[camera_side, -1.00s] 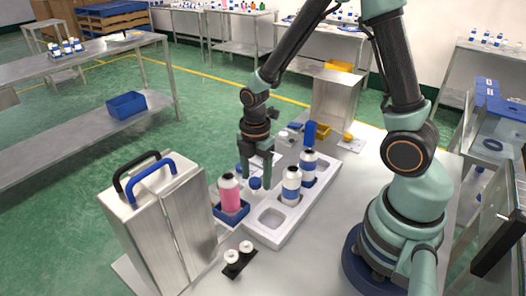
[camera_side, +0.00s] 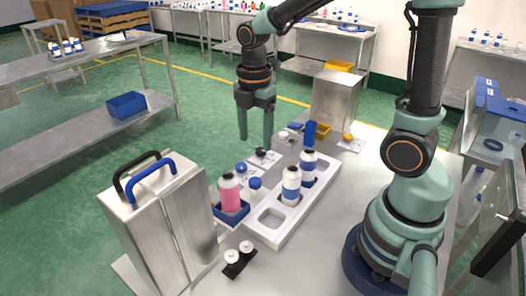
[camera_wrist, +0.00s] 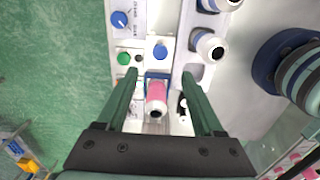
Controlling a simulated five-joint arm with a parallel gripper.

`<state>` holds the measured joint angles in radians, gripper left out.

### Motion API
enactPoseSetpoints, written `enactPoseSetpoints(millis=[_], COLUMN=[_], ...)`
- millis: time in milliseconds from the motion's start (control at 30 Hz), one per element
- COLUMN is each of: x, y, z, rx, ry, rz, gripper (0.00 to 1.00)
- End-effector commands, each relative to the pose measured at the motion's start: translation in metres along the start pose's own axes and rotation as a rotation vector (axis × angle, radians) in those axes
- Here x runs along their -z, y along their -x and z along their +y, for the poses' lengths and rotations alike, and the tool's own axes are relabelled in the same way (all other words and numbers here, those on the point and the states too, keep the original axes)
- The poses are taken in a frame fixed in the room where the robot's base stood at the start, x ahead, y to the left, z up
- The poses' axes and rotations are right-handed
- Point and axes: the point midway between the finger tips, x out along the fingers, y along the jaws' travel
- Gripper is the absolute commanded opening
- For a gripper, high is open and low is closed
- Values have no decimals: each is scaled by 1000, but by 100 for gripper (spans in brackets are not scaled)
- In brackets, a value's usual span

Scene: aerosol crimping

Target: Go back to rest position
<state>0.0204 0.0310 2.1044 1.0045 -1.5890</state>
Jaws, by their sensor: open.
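My gripper (camera_side: 255,135) is open and empty, raised above the far left edge of the work table in the side view. In the wrist view its two green fingers (camera_wrist: 158,92) are spread wide, with the table below between them. A pink bottle (camera_side: 229,194) stands upright in a blue holder (camera_side: 233,218); it also shows in the wrist view (camera_wrist: 156,95). Two white bottles with blue bands, a nearer one (camera_side: 291,187) and a farther one (camera_side: 308,167), stand in the white tray (camera_side: 262,236). The tray's nearest pocket is empty.
A steel box with black and blue handles (camera_side: 160,215) stands at the front left. A small black stand with two white caps (camera_side: 238,260) is near it. A blue knob (camera_side: 255,183) is beside the tray. A steel cabinet (camera_side: 337,100) stands behind. The air around my gripper is clear.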

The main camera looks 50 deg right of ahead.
Motion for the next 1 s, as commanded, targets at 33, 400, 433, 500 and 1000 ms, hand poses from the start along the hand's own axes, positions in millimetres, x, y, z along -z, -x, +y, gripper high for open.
enactPoseSetpoints(millis=[33,400,433,500,1000], x=[0,0,0,1,6], y=[1,6,8,17,77], z=[0,-1,-2,-5,-46], rx=[0,-19,-28,-63,-352], ry=[0,-48,-78,-178,-1263], rz=[0,0,1,5,262], gripper=[69,69,69,69,69])
